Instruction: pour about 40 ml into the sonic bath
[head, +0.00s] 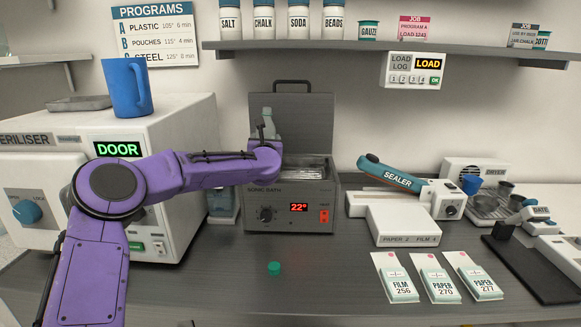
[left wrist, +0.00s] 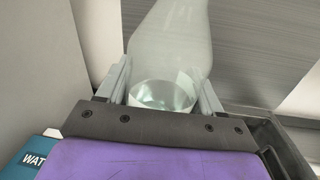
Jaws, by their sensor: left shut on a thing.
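My left gripper (head: 264,131) is shut on a clear bottle, which shows between the fingers (left wrist: 166,88) in the left wrist view. In the head view the bottle (head: 268,113) shows small behind my wrist, above the back left of the sonic bath, and looks roughly upright. Some clear liquid (left wrist: 165,96) lies near its base. The grey sonic bath (head: 285,219) stands on the counter with its lid (head: 306,115) raised and its display reading 22°. My forearm hides part of its opening. A green cap (head: 274,268) lies on the counter in front. My right gripper is out of view.
The steriliser (head: 180,190) stands left, with a blue mug (head: 125,88) and a tray (head: 79,103) on top. A container labelled WAT (left wrist: 35,158) is beside the bath. The sealer (head: 400,190) and several pouch packs (head: 435,277) are right. The front counter is mostly clear.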

